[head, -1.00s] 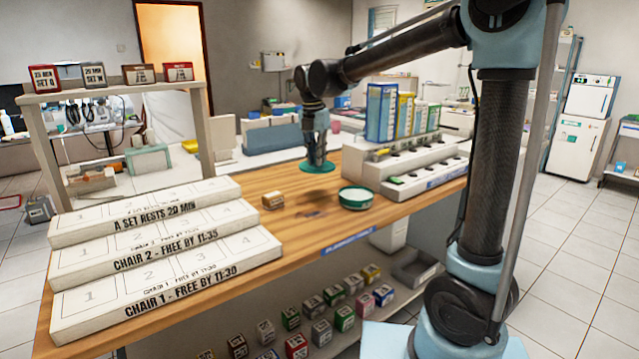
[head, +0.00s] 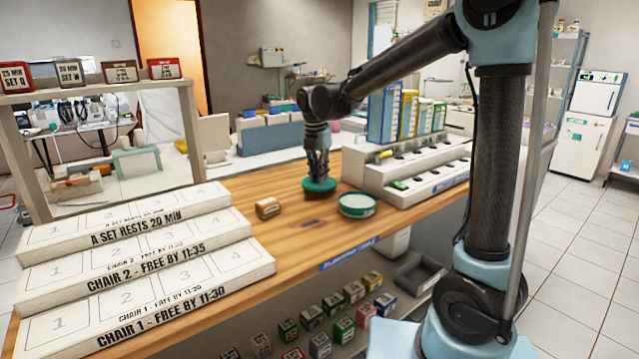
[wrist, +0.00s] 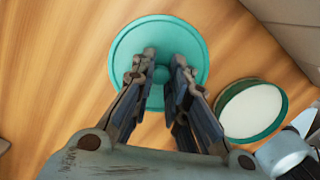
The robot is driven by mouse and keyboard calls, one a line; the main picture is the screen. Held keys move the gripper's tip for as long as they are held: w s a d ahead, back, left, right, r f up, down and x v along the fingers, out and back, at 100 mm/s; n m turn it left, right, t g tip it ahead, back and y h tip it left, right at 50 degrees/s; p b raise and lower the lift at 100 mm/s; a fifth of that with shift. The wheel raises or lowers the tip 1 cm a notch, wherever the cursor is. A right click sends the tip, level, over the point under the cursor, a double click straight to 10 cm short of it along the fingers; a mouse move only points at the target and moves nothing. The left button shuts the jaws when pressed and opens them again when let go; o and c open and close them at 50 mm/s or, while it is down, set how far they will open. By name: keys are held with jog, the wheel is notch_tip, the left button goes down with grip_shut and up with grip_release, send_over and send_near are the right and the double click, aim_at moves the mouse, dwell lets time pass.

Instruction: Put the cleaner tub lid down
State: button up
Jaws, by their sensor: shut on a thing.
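The cleaner tub lid (head: 319,186) is a round green disc with a small knob in its middle. It also shows in the wrist view (wrist: 124,50). My gripper (head: 318,177) points down with its fingers shut on the lid's knob; it also shows in the wrist view (wrist: 162,72). The lid is at or just above the wooden counter (head: 300,228); I cannot tell whether it touches. The open tub (head: 357,205), green with a pale inside, stands to the right of the lid and apart from it. It also shows in the wrist view (wrist: 250,110).
A small brown-and-white box (head: 268,208) stands left of the lid. White stepped trays (head: 150,262) fill the counter's left part. A white rack (head: 400,172) with slots stands at the right, with upright folders (head: 385,115) behind it. Bare wood lies in front of the lid.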

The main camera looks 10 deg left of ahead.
jog(key=shift+f, duration=1.5)
jog(key=o, duration=0.6)
jog(key=shift+f, duration=0.1)
jog(key=shift+o, duration=0.2)
